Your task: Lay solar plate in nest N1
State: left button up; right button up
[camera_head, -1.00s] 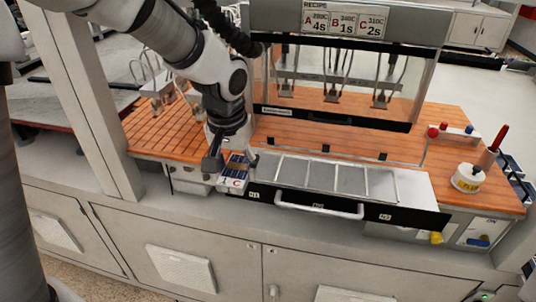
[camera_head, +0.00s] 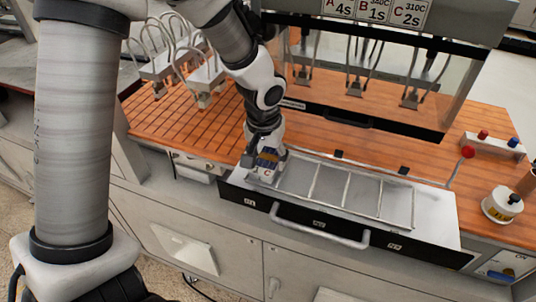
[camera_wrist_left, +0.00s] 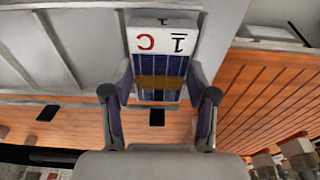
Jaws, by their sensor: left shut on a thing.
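The solar plate (camera_head: 268,160), dark blue cells with a white end marked C, is held by my left gripper (camera_head: 265,154) at the left end of the drawer tray. In the left wrist view the plate (camera_wrist_left: 160,68) sits between the two fingers (camera_wrist_left: 158,108), its white end reading "1 C". Nest N1, the leftmost framed bay (camera_head: 294,180), lies just right of the plate; the gripper and plate partly hide that end. I cannot tell whether the plate touches the tray. My right gripper is not in view.
The drawer has a black front (camera_head: 236,196) and a grey handle (camera_head: 318,230). Dark-framed clear guard (camera_head: 372,120) stands behind it. Cabled heads (camera_head: 190,75) hang at the left. A white jar (camera_head: 502,206) stands at the right. The other bays look empty.

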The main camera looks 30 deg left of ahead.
aim_at(265, 165)
pick_arm(q)
jog(key=shift+w+f, duration=0.35)
jog(key=shift+w, duration=0.1)
jog(key=shift+s, duration=0.4)
jog(key=o, duration=1.5)
jog(key=shift+s, duration=0.1)
jog(key=shift+c, duration=0.2)
jog(key=shift+w, duration=0.3)
jog(key=shift+r, duration=0.2)
notch_tip(265, 165, up, 12)
jog(key=s+b, duration=0.1)
jog(key=s, duration=0.1)
jog(key=shift+d+b, duration=0.2)
jog(key=shift+b, duration=0.1)
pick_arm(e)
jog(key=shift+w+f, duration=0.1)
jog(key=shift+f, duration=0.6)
pick_arm(q)
jog(key=shift+f, duration=0.1)
